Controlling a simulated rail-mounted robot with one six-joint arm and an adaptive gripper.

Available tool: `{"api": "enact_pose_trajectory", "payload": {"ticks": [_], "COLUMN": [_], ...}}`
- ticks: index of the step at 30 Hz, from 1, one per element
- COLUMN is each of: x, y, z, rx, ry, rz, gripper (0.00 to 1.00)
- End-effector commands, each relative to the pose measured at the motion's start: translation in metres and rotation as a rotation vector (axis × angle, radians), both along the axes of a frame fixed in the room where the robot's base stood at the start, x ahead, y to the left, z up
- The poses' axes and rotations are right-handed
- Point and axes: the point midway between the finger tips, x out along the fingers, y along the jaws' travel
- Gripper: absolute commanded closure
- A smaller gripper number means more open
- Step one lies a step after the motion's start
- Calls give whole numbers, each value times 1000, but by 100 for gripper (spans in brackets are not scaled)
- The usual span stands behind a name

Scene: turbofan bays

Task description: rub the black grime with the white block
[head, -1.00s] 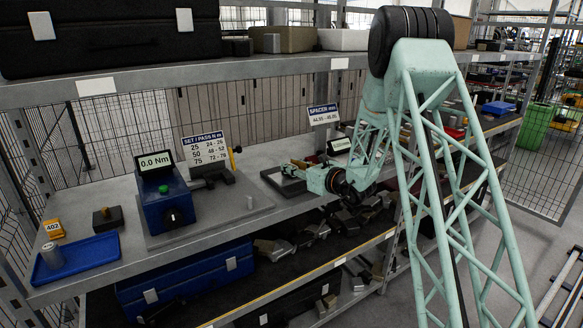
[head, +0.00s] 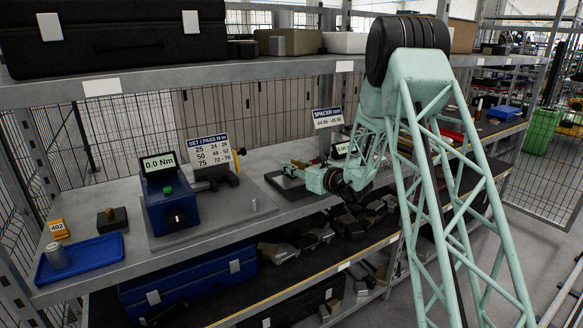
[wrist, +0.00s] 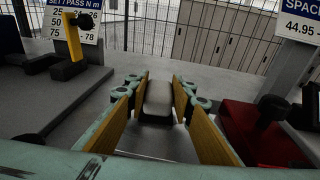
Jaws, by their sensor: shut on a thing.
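The white block (wrist: 158,98) sits between the finger pads of my gripper (wrist: 158,88) in the wrist view, and the gripper is shut on it. The pads are yellow-brown on pale green fingers. A grey metal surface shows just below and in front of the block; whether the block touches it I cannot tell. In the head view my gripper (head: 294,167) reaches low over a dark flat plate (head: 292,188) on the bench. I cannot make out the black grime in either view; my gripper and the block may hide it.
A blue torque tester (head: 168,205) stands on a grey base left of my gripper. A red block (wrist: 255,135) with a black knob is close on the right in the wrist view. A blue tray (head: 82,258) lies far left. An upper shelf (head: 200,78) runs above the bench.

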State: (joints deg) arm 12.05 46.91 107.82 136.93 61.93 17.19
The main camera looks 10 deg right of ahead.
Motion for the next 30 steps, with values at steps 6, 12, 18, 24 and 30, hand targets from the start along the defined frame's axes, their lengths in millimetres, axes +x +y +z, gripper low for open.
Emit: {"api": "enact_pose_trajectory", "payload": {"ticks": [6,12,18,24,30], "x": [1,4,5,5,2], "y": [-4,-13,-15,-15,-16], "z": [-2,0,1,1,0], "rx": [-1,1,0,0,0], "ry": [3,3,2,1,1], "rz": [-1,-2,-1,-1,0], "gripper": [90,90,90,90,90]}}
